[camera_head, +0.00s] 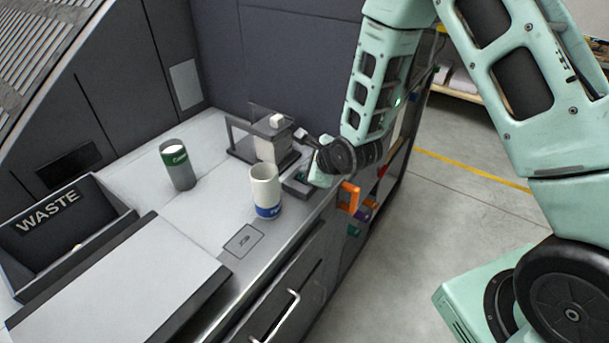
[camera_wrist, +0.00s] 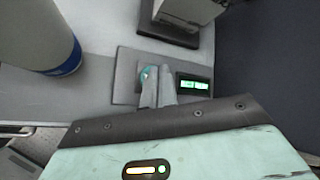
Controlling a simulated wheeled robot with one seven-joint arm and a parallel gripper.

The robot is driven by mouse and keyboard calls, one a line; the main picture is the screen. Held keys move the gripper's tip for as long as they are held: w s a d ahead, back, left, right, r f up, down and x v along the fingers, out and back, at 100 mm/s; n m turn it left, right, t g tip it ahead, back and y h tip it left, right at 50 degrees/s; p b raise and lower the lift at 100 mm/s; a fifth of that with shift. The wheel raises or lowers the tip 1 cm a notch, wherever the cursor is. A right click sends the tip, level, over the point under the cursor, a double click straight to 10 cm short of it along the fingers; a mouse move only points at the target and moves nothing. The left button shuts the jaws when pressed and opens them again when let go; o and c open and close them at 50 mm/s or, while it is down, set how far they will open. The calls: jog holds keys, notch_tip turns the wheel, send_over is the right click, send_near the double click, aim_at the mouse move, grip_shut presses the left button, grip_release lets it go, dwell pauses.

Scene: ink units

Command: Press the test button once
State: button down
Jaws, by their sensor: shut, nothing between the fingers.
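A round teal button (camera_wrist: 148,72) sits on a dark grey plate (camera_wrist: 125,72) on the counter. A small dark display with green lit characters (camera_wrist: 195,85) is to its right. My gripper (camera_wrist: 157,80) is shut and empty, with its fingertips over the button's lower edge in the wrist view. I cannot tell whether they touch it or whether it is pushed in. In the head view the plate (camera_head: 296,187) shows beside my gripper's mint body, and the button and fingertips are hidden there.
A white cylinder with a blue band (camera_head: 265,190) stands left of the plate. A small grey and white device (camera_head: 272,140) stands behind it. A green-and-grey can (camera_head: 178,165) and a WASTE bin (camera_head: 110,218) are further left. The counter's front edge is close.

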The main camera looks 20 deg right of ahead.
jog(key=shift+f+b, duration=0.45)
jog(key=shift+f, duration=0.05)
dwell(0.5)
jog(key=shift+r, duration=0.1)
jog(key=shift+r+p, duration=0.6)
jog(key=shift+r, duration=0.2)
jog(key=shift+r, duration=0.15)
notch_tip(320, 180, up, 5)
jog(key=p, duration=0.3)
jog(key=shift+p, duration=0.35)
dwell(0.5)
